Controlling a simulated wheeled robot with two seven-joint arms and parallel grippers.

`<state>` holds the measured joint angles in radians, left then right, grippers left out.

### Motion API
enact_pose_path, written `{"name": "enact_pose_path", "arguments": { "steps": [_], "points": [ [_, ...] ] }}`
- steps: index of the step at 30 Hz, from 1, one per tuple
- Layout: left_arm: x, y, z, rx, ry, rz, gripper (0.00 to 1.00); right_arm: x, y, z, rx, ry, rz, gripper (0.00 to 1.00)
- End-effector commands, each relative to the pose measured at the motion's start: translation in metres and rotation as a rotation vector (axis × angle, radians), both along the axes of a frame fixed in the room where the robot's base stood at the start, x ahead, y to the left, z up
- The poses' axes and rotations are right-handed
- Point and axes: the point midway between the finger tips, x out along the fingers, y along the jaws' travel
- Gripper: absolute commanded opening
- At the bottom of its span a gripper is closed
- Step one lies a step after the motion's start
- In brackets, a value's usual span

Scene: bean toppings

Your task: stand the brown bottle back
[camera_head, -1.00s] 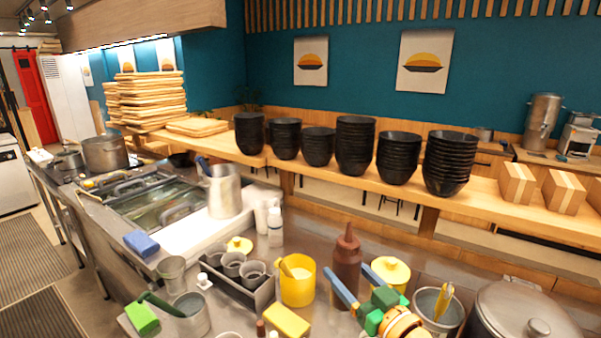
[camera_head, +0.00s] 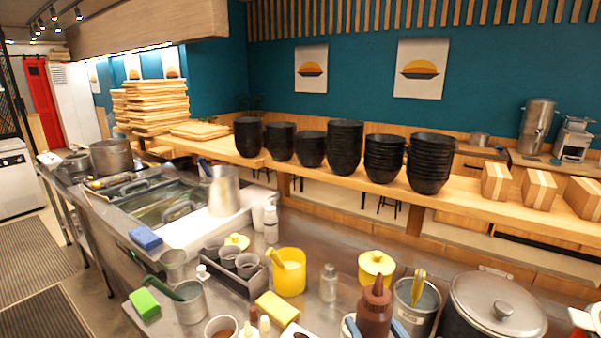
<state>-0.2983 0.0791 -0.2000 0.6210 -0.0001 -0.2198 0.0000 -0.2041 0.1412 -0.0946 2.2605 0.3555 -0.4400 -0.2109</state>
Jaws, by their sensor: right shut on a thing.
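The brown bottle (camera_head: 375,308) has a pointed nozzle and is near the bottom edge of the head view, right of centre. My right gripper (camera_head: 376,328) is shut on it, with a blue finger at each side of its body. The bottle looks about upright. Its lower end is cut off by the frame, so I cannot tell whether it touches anything below. My left gripper is not in view.
A clear shaker (camera_head: 328,283) and a yellow-lidded pot (camera_head: 376,267) stand behind the bottle. A yellow tub (camera_head: 289,272) is to the left. A metal pail (camera_head: 416,305) and a large lidded pot (camera_head: 495,305) crowd the right. Bare counter shows around the shaker.

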Motion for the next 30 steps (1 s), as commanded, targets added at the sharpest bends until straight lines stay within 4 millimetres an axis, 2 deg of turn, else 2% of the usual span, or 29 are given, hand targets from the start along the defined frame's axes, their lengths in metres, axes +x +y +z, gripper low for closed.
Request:
{"name": "enact_pose_path", "arguments": {
  "steps": [6,15,21,22,24,27,30],
  "points": [
    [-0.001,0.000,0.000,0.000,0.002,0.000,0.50,-0.061,-0.015,-0.014,0.002,0.008,-0.131,0.51],
    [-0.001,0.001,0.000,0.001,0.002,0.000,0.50,-0.131,-0.034,-0.027,-0.003,0.008,-0.284,0.51],
    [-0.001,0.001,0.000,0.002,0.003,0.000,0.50,-0.127,-0.033,-0.025,0.002,-0.002,-0.278,0.51],
    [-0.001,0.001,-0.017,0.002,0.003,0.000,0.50,-0.128,-0.033,-0.043,0.000,0.000,-0.278,0.51],
    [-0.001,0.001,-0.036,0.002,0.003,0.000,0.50,-0.127,-0.033,-0.061,-0.001,0.000,-0.278,0.51],
    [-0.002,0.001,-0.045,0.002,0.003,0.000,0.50,-0.127,-0.033,-0.071,-0.001,0.000,-0.278,0.51],
    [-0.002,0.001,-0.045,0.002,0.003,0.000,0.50,-0.127,-0.033,-0.070,-0.001,0.000,-0.278,0.51]
  ]
}}
